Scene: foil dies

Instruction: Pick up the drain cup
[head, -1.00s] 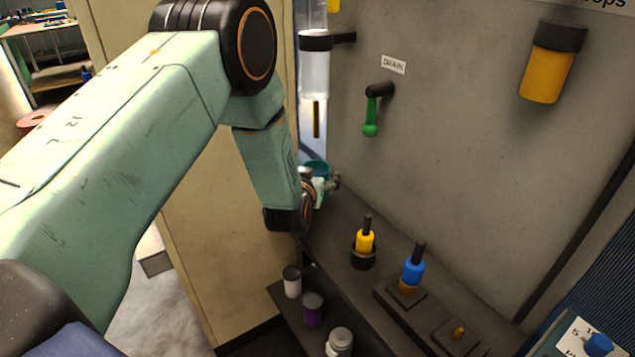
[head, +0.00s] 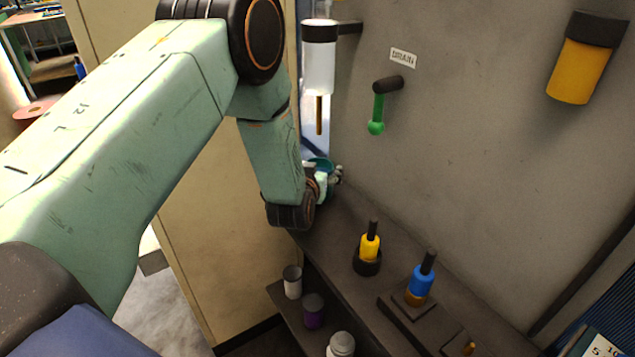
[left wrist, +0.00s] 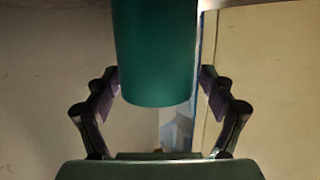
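The drain cup is a teal tapered cup (head: 320,163) at the far end of the dark shelf, partly hidden behind my left gripper (head: 332,180). In the left wrist view the cup (left wrist: 155,55) fills the space between the two fingers of my left gripper (left wrist: 160,80). The fingers are spread wide, one on each side of the cup and very close to its wall. A thin gap seems to show on the right side; firm contact is not clear. The cup's rim is out of the wrist view. My right gripper is not in view.
A clear cylinder (head: 318,68) with a thin brown tube stands above the cup. A green-handled drain lever (head: 377,110) is on the grey wall. A yellow bottle (head: 370,247) and a blue bottle (head: 421,280) stand along the shelf. A beige cabinet (head: 215,220) is left of the shelf.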

